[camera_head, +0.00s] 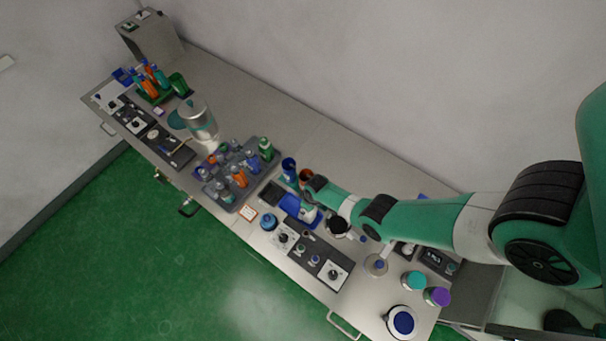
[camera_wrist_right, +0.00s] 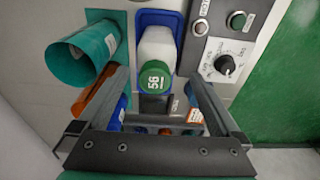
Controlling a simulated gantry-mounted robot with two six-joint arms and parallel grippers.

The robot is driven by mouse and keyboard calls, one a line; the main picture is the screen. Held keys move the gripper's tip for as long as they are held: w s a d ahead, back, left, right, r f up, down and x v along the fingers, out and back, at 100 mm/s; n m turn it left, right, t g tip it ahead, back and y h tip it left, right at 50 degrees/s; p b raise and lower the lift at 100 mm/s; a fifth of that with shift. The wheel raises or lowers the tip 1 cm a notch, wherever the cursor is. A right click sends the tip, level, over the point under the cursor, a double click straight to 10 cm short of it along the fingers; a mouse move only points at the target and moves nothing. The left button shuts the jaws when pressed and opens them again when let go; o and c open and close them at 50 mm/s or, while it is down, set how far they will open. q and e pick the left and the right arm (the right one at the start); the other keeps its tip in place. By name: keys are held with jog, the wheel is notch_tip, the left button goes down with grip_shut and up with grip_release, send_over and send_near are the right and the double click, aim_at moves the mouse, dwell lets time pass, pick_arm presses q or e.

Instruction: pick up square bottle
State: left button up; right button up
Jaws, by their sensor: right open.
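A white bottle with a green cap marked 56 (camera_wrist_right: 157,55) stands in a blue tray (camera_wrist_right: 142,17) in the right wrist view. In the head view the bottle (camera_head: 308,215) shows partly below my right gripper, by the blue tray (camera_head: 289,204). My right gripper (camera_wrist_right: 157,80) is open, its fingers on either side of the bottle's cap end and apart from it. I cannot tell whether the bottle's body is square. My left gripper is not in view.
A teal cylinder (camera_wrist_right: 82,52) is close to the left finger in the wrist view. A control panel with a knob (camera_wrist_right: 226,64) is on the right. In the head view a grey rack (camera_head: 240,203) of several bottles stands left of the blue tray.

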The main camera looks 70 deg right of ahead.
jog(key=f+b, duration=0.5)
jog(key=shift+d+f, duration=0.25)
jog(key=shift+d, duration=0.15)
jog(key=shift+r, duration=0.2)
grip_shut()
